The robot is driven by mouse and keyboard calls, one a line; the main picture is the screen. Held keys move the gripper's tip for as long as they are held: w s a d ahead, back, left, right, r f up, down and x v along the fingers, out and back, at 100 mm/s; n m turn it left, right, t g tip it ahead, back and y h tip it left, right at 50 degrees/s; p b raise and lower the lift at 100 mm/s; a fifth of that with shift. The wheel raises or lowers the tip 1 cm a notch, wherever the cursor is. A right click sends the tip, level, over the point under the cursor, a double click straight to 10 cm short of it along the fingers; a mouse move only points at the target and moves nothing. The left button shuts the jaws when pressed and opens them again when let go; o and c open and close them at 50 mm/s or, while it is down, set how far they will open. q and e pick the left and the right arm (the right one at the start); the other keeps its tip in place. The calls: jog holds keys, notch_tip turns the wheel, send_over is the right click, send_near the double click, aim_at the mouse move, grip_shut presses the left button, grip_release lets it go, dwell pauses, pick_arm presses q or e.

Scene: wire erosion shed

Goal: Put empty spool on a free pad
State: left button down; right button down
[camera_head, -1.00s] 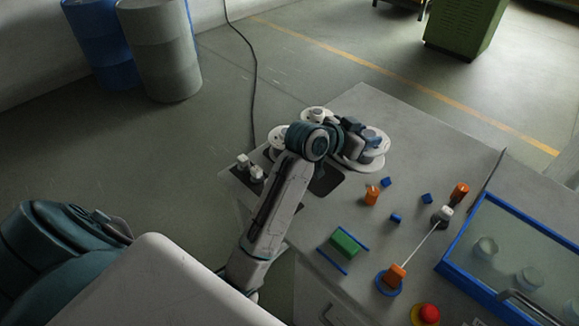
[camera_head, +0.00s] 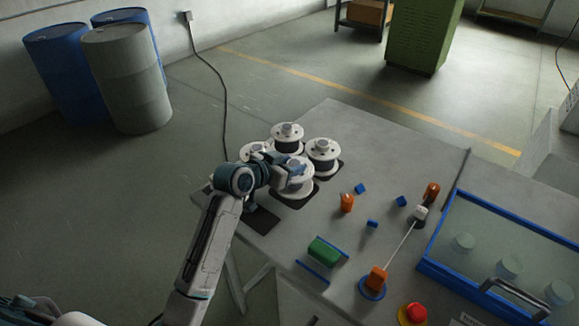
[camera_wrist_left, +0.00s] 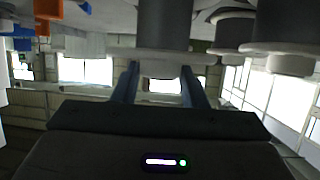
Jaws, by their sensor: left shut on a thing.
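My left gripper (camera_head: 281,174) is shut on a pale spool (camera_head: 300,180), the nearest of a cluster of white-flanged spools. The held spool looks upright over a dark pad (camera_head: 296,198); I cannot tell whether it touches the pad. In the left wrist view, the held spool's grey core (camera_wrist_left: 165,25) and pale flange show between the two fingers (camera_wrist_left: 165,82). Other spools with dark windings stand behind (camera_head: 286,135) and to the right (camera_head: 322,153); another (camera_head: 254,150) is partly hidden by my wrist. A bare dark pad (camera_head: 262,220) lies at the table's near left. My right gripper is out of view.
Right of the spools stand an orange piece (camera_head: 346,203), small blue blocks (camera_head: 361,188) and a green block (camera_head: 323,250) between blue rails. A wire runs between orange-topped posts. A blue-framed glazed case (camera_head: 490,262) and red button (camera_head: 416,312) are further right.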

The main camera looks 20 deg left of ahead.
pick_arm(q)
jog(key=shift+f, duration=0.7)
jog(key=c, duration=1.3)
grip_release()
jog(key=shift+f, duration=0.2)
jog(key=o, duration=0.4)
jog(key=shift+o, duration=0.2)
jog(key=shift+r, duration=0.15)
jog(key=b+v, duration=0.2)
jog(key=v, duration=1)
jog(key=shift+b, duration=0.3)
